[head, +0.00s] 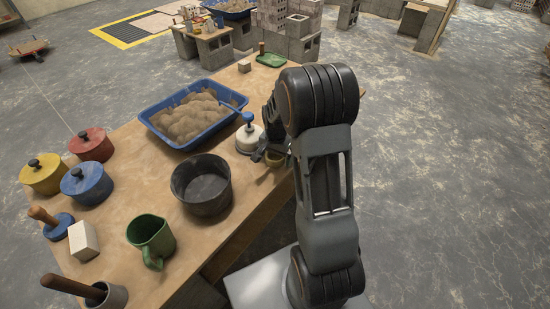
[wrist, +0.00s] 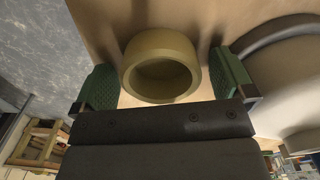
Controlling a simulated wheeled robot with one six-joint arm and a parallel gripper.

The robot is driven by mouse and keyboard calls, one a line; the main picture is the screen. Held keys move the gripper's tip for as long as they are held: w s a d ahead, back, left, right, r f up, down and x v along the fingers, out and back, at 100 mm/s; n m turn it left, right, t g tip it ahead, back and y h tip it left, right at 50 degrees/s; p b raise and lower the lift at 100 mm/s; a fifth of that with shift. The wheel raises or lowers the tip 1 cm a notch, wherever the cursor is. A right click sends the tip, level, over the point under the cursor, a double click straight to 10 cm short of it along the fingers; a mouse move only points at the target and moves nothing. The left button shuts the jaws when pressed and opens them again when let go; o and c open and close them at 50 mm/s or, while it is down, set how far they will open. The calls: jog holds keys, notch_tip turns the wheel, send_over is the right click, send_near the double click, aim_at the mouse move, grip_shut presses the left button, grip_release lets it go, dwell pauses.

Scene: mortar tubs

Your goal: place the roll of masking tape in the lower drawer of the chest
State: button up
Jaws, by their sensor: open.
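The roll of masking tape (wrist: 160,65) is a tan ring on the wooden table, large in the wrist view. In the head view only a bit of it (head: 275,159) shows at the table's right edge, partly hidden by my arm. My gripper (wrist: 168,85) is open, with one green-padded finger on each side of the roll. I cannot make out a chest or a drawer in either view.
A white lidded pot (head: 249,138) with a blue knob stands just left of my gripper. A black pot (head: 202,184), a green mug (head: 152,238) and a blue tub (head: 160,112) of sandy mortar are also on the table (head: 128,188). Open floor lies to the right.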

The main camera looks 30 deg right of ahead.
jog(key=shift+c, duration=0.4)
jog(key=c, duration=0.9)
jog(key=shift+r, duration=0.1)
